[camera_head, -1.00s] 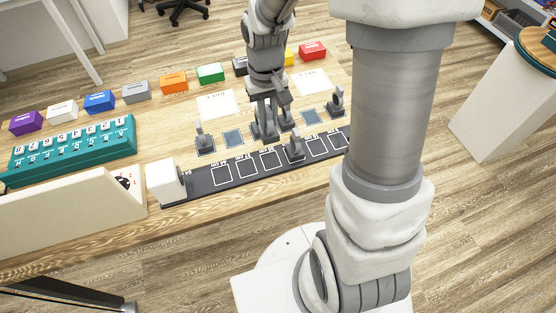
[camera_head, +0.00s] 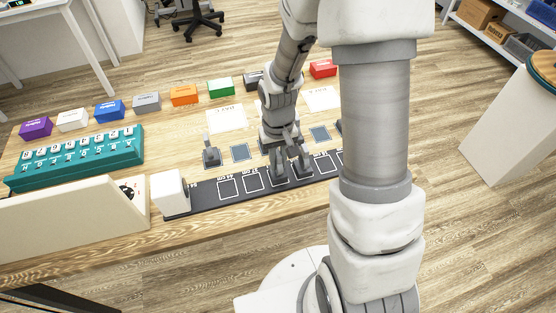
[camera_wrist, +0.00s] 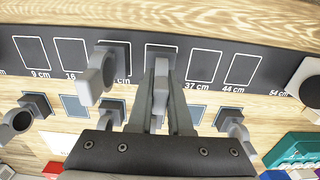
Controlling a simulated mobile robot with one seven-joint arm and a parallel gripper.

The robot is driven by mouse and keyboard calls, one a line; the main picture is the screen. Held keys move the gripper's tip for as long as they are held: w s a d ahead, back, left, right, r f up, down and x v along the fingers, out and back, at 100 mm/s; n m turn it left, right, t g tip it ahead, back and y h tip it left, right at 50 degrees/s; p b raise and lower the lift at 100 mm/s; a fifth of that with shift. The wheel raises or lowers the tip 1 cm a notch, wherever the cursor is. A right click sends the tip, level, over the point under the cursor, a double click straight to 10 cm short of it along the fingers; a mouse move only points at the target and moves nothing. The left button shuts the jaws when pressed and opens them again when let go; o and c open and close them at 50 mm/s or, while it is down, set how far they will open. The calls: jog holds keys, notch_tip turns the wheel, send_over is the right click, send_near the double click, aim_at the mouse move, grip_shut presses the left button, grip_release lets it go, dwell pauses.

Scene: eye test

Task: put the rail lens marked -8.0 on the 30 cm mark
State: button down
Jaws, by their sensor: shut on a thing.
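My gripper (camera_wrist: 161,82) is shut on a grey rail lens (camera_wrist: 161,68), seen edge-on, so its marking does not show. The held lens is at the outlined square between the 23 cm and 37 cm squares on the dark rail (camera_wrist: 266,62). I cannot tell whether its base touches the rail. Another grey lens (camera_wrist: 92,82) stands on the rail just left of it in the wrist view, at the 23 cm square. In the head view my gripper (camera_head: 284,158) is low over the rail (camera_head: 205,198), and the arm hides part of it.
Other lenses stand behind the rail, at left (camera_head: 211,156) and, in the wrist view, at right (camera_wrist: 234,124). A white block (camera_head: 168,193) sits at the rail's left end. A teal rack (camera_head: 100,157) and coloured boxes, including a blue one (camera_head: 109,110), lie farther off.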

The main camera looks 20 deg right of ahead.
jog(key=shift+f, duration=0.1)
jog(key=shift+f, duration=0.15)
jog(key=c, duration=0.8)
grip_release()
jog(key=shift+c, duration=0.2)
jog(key=shift+r, duration=0.2)
notch_tip(320, 180, up, 12)
jog(key=shift+f+p, duration=0.1)
jog(key=shift+p, duration=1.05)
jog(key=s+r+t, duration=0.5)
jog(key=s+r, duration=0.8)
jog(key=r, duration=0.4)
jog(key=shift+s+r+t, duration=0.15)
jog(key=shift+s+t, duration=0.15)
jog(key=shift+s, duration=0.1)
